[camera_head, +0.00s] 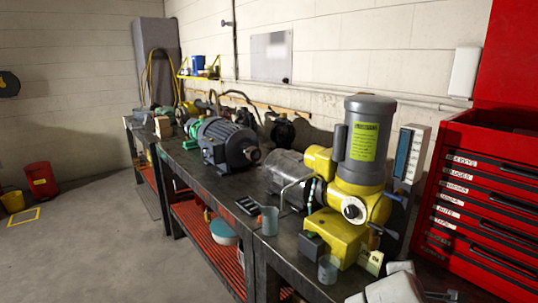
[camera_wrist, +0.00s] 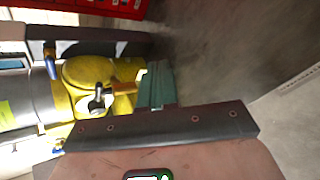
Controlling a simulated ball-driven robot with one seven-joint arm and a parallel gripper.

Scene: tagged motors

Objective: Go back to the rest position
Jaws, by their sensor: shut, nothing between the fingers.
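My gripper (camera_wrist: 155,86) shows in the wrist view with its two greenish fingers together at the middle of its dark rail, nothing between them. Beyond the fingers is the yellow motor (camera_wrist: 88,72) with a blue-ended lever; I cannot tell the exact gap, but no contact is seen. In the head view the same yellow motor (camera_head: 343,222), with a grey cylinder and a yellow-green tag (camera_head: 364,142), stands upright on the near end of the bench. White parts of my arm show at the lower right; my gripper is not clear there.
A dark bench (camera_head: 225,180) runs along the wall with a dark blue-grey motor (camera_head: 226,143). Small cups (camera_head: 269,221) stand near its front edge. A red tool chest (camera_head: 485,205) is close on the right. The floor (camera_head: 95,235) at left is open.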

